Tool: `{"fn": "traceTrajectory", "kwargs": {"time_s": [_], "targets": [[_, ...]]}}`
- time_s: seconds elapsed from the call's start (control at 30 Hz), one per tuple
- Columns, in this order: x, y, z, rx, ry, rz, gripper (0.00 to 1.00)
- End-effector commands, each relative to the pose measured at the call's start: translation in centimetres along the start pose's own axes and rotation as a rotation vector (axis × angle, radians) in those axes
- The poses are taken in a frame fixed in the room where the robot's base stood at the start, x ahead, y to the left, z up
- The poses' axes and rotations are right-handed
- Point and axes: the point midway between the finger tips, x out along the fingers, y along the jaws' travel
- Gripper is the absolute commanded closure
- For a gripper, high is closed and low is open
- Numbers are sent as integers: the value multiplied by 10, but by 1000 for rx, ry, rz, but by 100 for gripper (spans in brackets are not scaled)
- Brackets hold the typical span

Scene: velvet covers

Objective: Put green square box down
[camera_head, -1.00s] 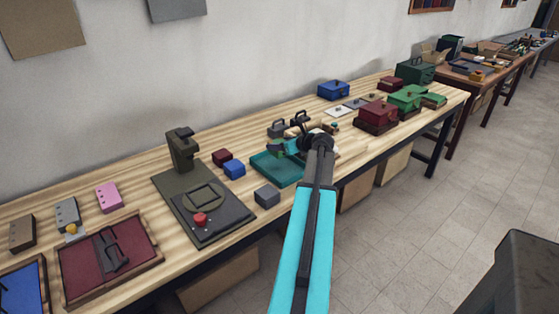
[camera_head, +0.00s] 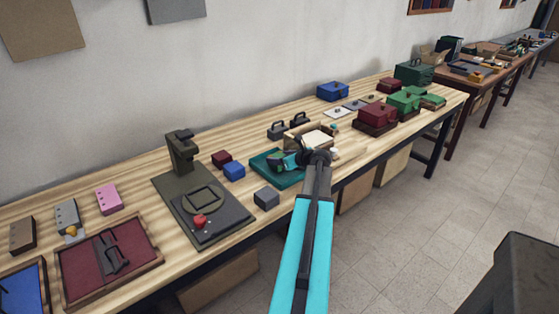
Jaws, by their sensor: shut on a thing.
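My gripper (camera_head: 286,163) is at the end of my cyan arm, over the teal tray (camera_head: 262,177). It is shut on a small dark green box (camera_head: 273,166), of which only a part shows beside the jaws. The box is low over the tray's inside. I cannot tell whether it touches the tray floor, and the wrist covers the tray's right part.
A dark press (camera_head: 182,150) stands further left. A wooden box (camera_head: 305,133) and two dark handled pieces are behind the gripper.

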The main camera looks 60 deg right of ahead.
Motion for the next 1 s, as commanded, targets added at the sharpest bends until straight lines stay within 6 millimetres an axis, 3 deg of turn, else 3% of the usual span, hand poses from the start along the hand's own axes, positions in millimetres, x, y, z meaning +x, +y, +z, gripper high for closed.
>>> {"fn": "traceTrajectory", "kwargs": {"time_s": [0.2, 0.67, 0.7, 0.77, 1.0], "targets": [[7, 0, -13, 1, -1, -1, 72], [9, 1, -17, 0, -1, 0, 72], [9, 1, -17, 0, -1, 0, 40], [9, 1, -16, 0, -1, 1, 30], [9, 1, -16, 0, -1, 1, 28]]}}
